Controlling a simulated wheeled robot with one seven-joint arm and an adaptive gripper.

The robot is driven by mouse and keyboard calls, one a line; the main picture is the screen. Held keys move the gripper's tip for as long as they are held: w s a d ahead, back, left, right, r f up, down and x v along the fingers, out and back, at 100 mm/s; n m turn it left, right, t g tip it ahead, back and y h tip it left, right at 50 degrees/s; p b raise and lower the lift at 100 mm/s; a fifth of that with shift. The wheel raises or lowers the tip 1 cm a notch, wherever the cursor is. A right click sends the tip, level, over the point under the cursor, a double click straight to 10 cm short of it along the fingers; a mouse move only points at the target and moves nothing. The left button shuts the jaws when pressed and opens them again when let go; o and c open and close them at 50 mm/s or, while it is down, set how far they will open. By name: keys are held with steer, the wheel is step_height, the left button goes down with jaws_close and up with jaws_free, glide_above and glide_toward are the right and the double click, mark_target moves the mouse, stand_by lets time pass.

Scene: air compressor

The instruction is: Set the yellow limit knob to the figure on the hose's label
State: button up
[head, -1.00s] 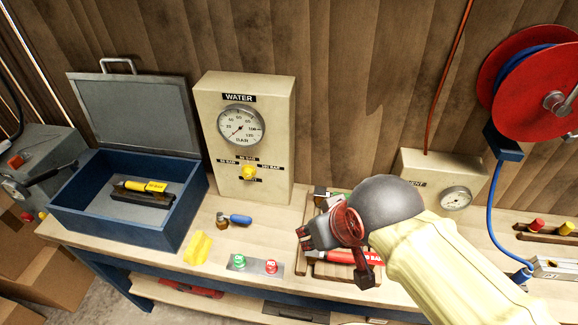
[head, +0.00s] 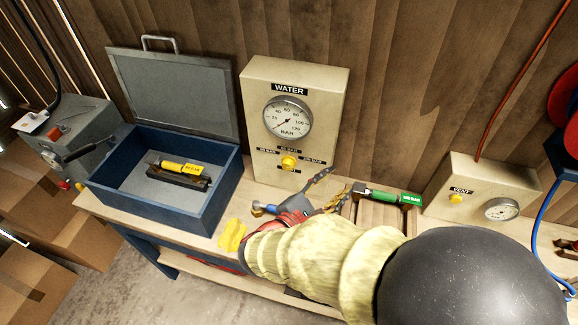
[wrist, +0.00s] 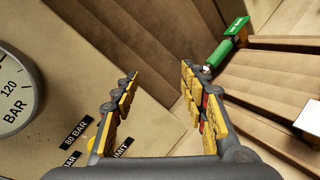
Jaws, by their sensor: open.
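The yellow limit knob (head: 289,162) is on the front of the cream WATER panel (head: 262,135), among small black BAR labels. In the wrist view a bit of yellow shows beside the left finger, mostly hidden, near an 80 BAR label (wrist: 77,133). My gripper (head: 338,182) is open and empty, to the right of the knob and apart from it; its fingers (wrist: 160,72) spread in front of the panel's edge. A yellow hose piece (head: 182,168) with a label too small to read lies in the open blue box. A green labelled piece (head: 390,196) lies on the wooden rack.
The round gauge (head: 288,117) sits above the knob, its needle at the low end. A VENT box (head: 480,190) stands at right. My arm hides the bench's front middle.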

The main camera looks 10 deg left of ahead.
mark_target(287, 167)
steer(key=s+a+f+n+t+y, duration=0.1)
steer(key=a+n+y, duration=0.1)
steer(key=a, duration=0.2)
steer(key=a+f+n+t+y, duration=0.1)
steer(key=a+n+y, duration=0.1)
steer(key=a, duration=0.3)
steer(key=s+a+f+n+t+y, duration=0.1)
steer(key=a+n+t+y, duration=0.1)
steer(key=a, duration=0.2)
steer(key=shift+s+a+n, duration=0.3)
steer(key=shift+s+n, duration=0.05)
steer(key=shift+n, duration=0.05)
steer(key=shift+w+a+f, duration=0.1)
steer(key=shift+w+a, duration=0.05)
steer(key=shift+a, duration=0.05)
steer(key=w, duration=0.5)
steer(key=w+b, duration=0.1)
steer(key=w, duration=0.1)
steer(key=shift+w+d, duration=0.15)
steer(key=shift+d, duration=0.15)
steer(key=shift+c, duration=0.7)
jaws_close()
